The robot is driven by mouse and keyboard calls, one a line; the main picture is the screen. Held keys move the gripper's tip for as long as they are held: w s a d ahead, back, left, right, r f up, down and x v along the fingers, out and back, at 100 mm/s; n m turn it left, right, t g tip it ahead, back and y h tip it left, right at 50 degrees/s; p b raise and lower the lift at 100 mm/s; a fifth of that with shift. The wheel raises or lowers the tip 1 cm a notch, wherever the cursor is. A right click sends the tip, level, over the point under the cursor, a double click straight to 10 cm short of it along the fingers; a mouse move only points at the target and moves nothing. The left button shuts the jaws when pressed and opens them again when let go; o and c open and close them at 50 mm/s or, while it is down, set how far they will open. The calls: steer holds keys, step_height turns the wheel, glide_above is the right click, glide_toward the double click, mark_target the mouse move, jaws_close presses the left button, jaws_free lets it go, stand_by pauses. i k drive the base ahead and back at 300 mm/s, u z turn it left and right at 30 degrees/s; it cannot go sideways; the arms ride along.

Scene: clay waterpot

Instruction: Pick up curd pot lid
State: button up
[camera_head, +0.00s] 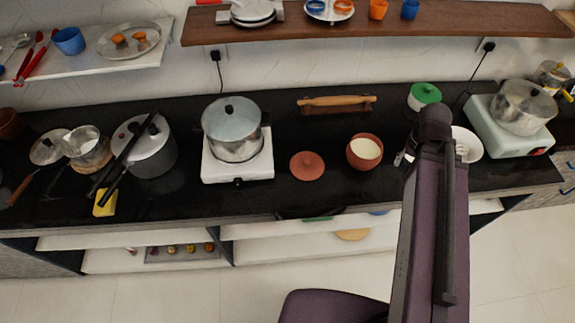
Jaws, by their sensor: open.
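The curd pot lid (307,169) is a round reddish-brown clay disc with a small knob. It lies flat on the black counter, left of the curd pot and apart from it. The curd pot (363,168) is a small round clay pot, open, with white curd showing inside. My purple arm rises at the right of the pot, and its upper end is over the counter. Nothing touches the lid.
A white stove (262,168) with a large lidded steel pot (232,120) stands left of the lid. A rolling pin (337,101) lies behind. A green-lidded container (424,94) and a white plate (470,143) are on the right. The counter's front edge is just below the lid.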

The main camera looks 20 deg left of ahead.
mark_target(307, 167)
steer(key=u, duration=0.9)
steer(key=k, duration=0.95)
steer(key=i, duration=0.65)
steer(key=z, duration=0.05)
